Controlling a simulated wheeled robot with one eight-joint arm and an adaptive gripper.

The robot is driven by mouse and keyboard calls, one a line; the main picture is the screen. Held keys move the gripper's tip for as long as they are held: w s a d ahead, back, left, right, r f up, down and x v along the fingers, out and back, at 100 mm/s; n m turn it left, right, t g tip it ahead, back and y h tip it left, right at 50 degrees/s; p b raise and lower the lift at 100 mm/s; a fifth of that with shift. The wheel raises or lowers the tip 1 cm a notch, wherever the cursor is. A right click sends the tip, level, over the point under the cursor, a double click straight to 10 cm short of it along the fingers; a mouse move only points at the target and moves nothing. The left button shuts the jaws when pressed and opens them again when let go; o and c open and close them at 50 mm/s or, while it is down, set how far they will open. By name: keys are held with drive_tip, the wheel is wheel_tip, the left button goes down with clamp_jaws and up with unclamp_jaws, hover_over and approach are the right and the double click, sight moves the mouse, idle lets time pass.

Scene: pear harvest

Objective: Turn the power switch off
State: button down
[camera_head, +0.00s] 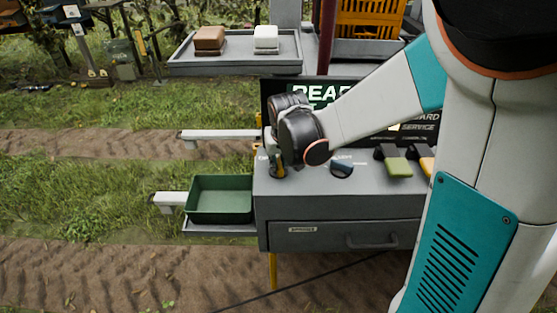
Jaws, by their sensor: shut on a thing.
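My arm reaches in from the right over a grey control cabinet (240,218). My gripper (277,168) points down at the cabinet's top left part, below the black wrist joint. It is shut on a small switch there, which the fingers and wrist mostly hide. White lettering beside it is partly covered and too small to read surely. The switch's turned position cannot be told.
Green-topped and orange-topped controls (398,167) sit farther right. A green bin (221,197) rests on a shelf left of the cabinet. Behind stand a dark sign (420,129), a grey tray (235,68) with brown and white blocks, and a yellow crate (370,22). My arm blocks the right side.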

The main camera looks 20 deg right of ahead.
drive_tip(key=shift+d+n+y, duration=0.1)
drive_tip(key=shift+n+y, duration=0.5)
drive_tip(key=shift+n, duration=1.1)
drive_tip(key=c, duration=1.5)
unclamp_jaws()
drive_tip(key=v, duration=1.2)
